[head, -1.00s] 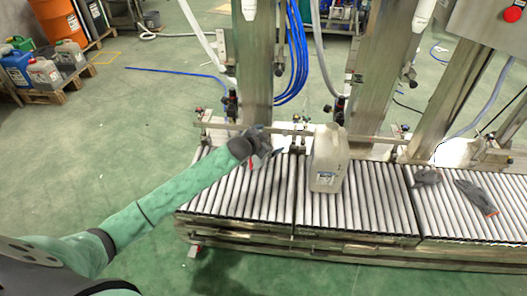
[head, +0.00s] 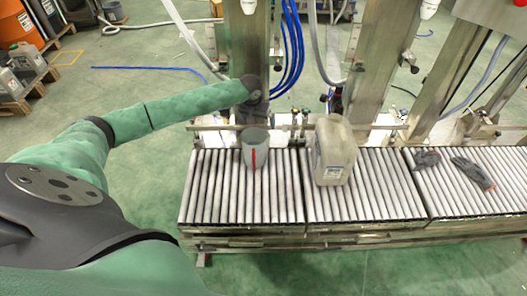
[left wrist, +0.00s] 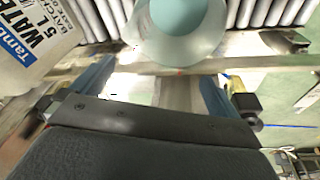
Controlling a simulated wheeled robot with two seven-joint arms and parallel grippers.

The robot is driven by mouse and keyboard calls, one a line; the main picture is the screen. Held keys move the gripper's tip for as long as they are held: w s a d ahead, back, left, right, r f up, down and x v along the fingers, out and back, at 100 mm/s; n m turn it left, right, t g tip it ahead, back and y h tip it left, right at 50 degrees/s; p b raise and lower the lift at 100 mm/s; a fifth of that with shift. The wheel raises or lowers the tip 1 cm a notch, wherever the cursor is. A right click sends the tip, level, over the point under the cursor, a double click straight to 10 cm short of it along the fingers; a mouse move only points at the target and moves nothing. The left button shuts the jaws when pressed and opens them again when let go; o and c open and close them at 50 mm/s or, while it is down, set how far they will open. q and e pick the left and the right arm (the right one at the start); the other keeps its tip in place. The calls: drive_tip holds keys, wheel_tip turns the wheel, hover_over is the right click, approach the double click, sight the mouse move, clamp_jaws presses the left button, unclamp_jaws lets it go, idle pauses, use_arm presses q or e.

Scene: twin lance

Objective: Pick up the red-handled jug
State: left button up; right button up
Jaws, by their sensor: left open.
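The jug (head: 254,146) is pale grey-green with a red handle (head: 253,158) facing me. It stands upright on the left part of the roller conveyor. My left gripper (head: 252,92) is above and behind the jug in the head view; its fingers are hard to make out there. In the left wrist view the open fingers (left wrist: 158,74) point toward the pale round jug (left wrist: 180,28), which lies beyond their tips with nothing held. The red handle is not visible in that view. My right gripper is not in view.
A beige jerrycan (head: 333,152) stands just right of the jug; it also shows in the left wrist view (left wrist: 35,38). Grey gloves (head: 474,172) lie farther right on the rollers (head: 225,190). A metal rail, posts and blue hoses (head: 291,60) stand behind.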

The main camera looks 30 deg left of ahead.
use_arm(q)
drive_tip(key=s+n+g, duration=0.2)
drive_tip(key=s+n, duration=0.1)
drive_tip(key=n, duration=0.1)
hover_over(254, 141)
drive_tip(key=s+d, duration=0.3)
drive_tip(key=s, duration=0.1)
drive_tip(key=shift+g, duration=0.3)
drive_tip(key=shift+s+a+f, duration=0.1)
drive_tip(key=shift+f, duration=2)
drive_tip(key=shift+a+f, duration=0.1)
drive_tip(key=shift+f, duration=1.95)
drive_tip(key=shift+r, duration=0.1)
drive_tip(key=c, duration=1.7)
